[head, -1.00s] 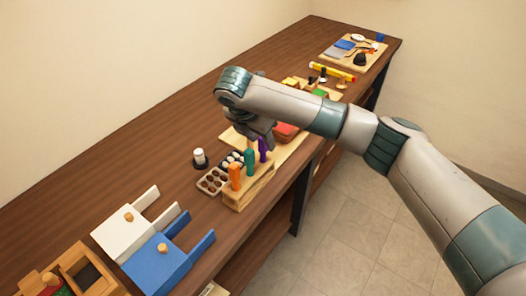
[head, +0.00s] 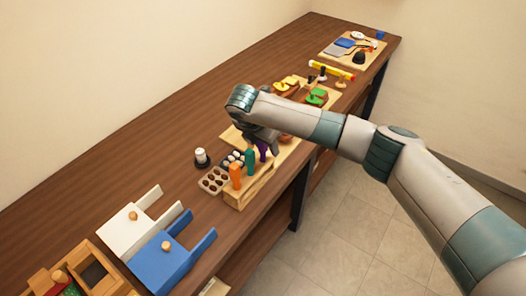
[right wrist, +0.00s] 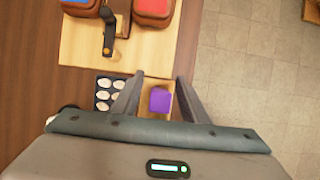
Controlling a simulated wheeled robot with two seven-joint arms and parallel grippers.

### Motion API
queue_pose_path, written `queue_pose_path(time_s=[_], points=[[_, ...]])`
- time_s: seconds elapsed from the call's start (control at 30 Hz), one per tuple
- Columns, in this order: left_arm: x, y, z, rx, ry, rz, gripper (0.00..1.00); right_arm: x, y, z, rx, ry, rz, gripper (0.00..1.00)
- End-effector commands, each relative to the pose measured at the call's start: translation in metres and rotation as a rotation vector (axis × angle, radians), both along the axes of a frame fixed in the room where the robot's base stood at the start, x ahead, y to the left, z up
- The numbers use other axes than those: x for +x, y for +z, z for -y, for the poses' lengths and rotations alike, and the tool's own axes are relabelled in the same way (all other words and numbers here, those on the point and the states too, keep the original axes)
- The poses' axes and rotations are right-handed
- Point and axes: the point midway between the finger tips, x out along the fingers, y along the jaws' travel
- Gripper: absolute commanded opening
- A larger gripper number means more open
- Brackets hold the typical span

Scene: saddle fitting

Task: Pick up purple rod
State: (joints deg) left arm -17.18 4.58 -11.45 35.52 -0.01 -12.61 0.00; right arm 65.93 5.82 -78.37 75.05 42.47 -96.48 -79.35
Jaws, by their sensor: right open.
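The purple rod (head: 262,152) stands upright in a wooden block (head: 248,190), at the far end of a row with a teal rod (head: 250,161) and an orange rod (head: 236,176). My right gripper (head: 266,146) is over the purple rod and partly hides its top. The gripper is open and holds nothing. I cannot tell whether a finger touches the rod. My left gripper is not in view.
A light wooden board (right wrist: 85,45) lies just beyond the rods. The table's front edge runs close to the block; floor lies beyond it.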

Motion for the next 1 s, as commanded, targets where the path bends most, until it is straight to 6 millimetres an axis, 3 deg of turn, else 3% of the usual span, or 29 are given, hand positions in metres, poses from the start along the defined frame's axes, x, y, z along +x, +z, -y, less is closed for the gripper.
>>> queue_pose_path(time_s=[0.17,0.33,0.37,0.77,1.0], points=[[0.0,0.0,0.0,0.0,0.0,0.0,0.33,0.0,0.0,0.0,0.0,0.0,0.0,0.41],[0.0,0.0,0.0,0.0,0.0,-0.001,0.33,0.0,0.001,0.0,0.0,0.0,0.0,0.02],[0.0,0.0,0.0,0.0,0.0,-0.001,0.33,0.0,0.001,0.0,0.0,0.0,0.0,0.0],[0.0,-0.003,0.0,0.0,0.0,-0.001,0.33,0.001,0.005,0.0,0.0,-0.001,0.002,0.0],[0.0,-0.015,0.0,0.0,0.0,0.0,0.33,0.001,0.03,-0.001,0.002,0.001,0.004,0.0]])
